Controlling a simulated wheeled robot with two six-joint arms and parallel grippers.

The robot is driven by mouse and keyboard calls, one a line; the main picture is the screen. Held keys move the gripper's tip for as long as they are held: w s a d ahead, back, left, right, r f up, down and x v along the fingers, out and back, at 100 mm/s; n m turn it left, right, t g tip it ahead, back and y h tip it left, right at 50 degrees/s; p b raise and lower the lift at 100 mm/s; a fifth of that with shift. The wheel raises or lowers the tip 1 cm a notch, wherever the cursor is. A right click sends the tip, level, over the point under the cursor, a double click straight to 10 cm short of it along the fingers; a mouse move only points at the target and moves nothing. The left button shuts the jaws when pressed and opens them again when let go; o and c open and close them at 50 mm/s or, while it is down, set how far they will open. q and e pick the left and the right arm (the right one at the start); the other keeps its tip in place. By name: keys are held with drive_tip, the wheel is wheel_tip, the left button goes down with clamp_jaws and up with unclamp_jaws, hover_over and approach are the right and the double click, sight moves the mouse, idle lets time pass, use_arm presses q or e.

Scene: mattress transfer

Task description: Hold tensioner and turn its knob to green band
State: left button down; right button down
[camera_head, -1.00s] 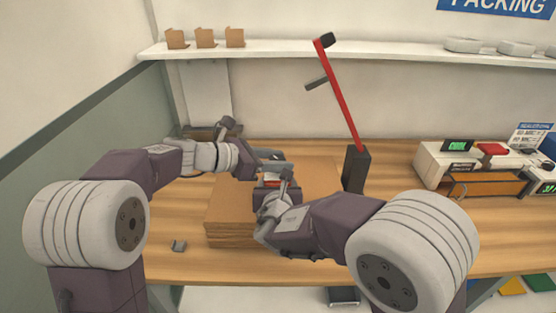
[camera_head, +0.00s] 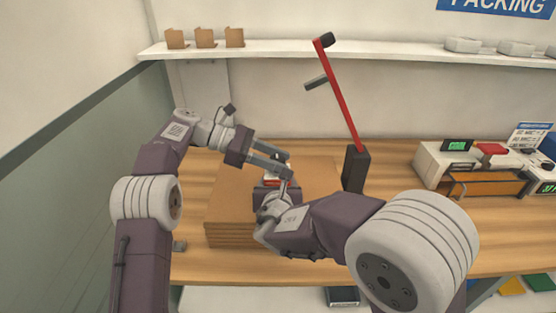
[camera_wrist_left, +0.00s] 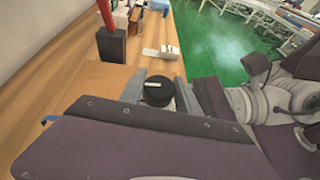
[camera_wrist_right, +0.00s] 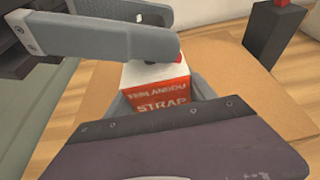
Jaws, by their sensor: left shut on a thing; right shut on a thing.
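The tensioner (camera_head: 271,181) is a small white and red box above the cardboard stack. In the right wrist view its red face (camera_wrist_right: 158,100) carries white lettering that includes "STRAP". My right gripper (camera_head: 280,186) is shut on its body, one finger on each side. My left gripper (camera_head: 283,165) reaches in from the left over the tensioner's top. In the left wrist view its fingers are shut on the round black knob (camera_wrist_left: 158,91), which has a pale mark on its top. The green band cannot be made out; the left fingers cover much of the top.
The cardboard stack (camera_head: 232,226) lies under both grippers. A dark post (camera_head: 355,170) with a long red lever (camera_head: 341,97) stands just right of it. A white device with a green display (camera_head: 458,146) is farther right. A shelf (camera_head: 290,48) runs along the back wall.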

use_arm(q)
drive_tip(key=shift+w+m+g, duration=0.2)
drive_tip(key=shift+m+g, duration=0.2)
drive_tip(key=shift+g, duration=0.1)
drive_tip(key=shift+s+m, duration=0.2)
drive_tip(key=shift+m, duration=0.1)
drive_tip(key=c, duration=0.9)
unclamp_jaws()
drive_tip(key=shift+o, duration=0.2)
